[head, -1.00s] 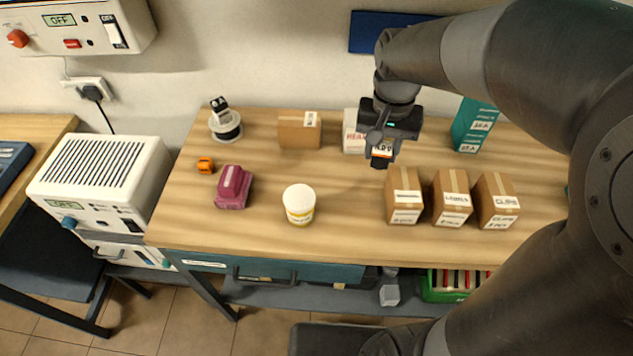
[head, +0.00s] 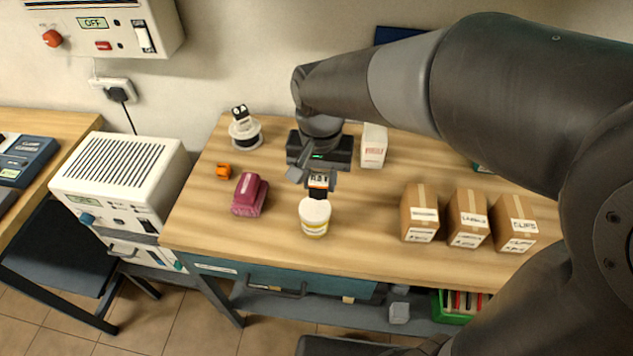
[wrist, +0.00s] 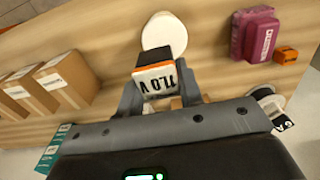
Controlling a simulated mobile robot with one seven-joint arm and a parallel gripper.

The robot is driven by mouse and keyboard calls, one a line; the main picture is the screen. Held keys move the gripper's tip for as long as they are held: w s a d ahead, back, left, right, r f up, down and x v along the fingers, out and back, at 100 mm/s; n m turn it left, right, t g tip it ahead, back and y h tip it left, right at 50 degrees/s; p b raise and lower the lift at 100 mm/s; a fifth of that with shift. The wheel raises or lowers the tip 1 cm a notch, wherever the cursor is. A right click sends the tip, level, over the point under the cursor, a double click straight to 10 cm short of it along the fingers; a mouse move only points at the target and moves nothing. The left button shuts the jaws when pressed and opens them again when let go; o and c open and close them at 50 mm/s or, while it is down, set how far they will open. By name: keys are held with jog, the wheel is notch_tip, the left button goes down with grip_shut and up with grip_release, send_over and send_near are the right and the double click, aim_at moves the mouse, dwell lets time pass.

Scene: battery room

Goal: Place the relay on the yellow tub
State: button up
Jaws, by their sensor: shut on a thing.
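The relay (head: 317,192) is a small dark block with an orange band and a white label. It also shows in the wrist view (wrist: 160,76), between the two fingers. My gripper (head: 319,178) is shut on it. The yellow tub (head: 314,228) is a short round tub with a white lid and a yellow band. It stands upright on the bench below the relay. In the wrist view the tub's lid (wrist: 163,30) lies just beyond the relay, which overlaps its near edge. I cannot tell the gap between relay and lid.
A maroon block (head: 249,195) and an orange part (head: 223,171) lie left of the tub. A white spool (head: 245,132) stands behind them. Several cardboard boxes (head: 420,212) stand to the right. Bare bench lies between the tub and these boxes.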

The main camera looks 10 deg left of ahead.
aim_at(315, 194)
jog(key=shift+a+f, duration=0.2)
jog(key=shift+a, duration=0.2)
jog(key=shift+a+f, duration=0.1)
jog(key=shift+f, duration=2)
jog(key=shift+f, duration=0.15)
jog(key=o, duration=1)
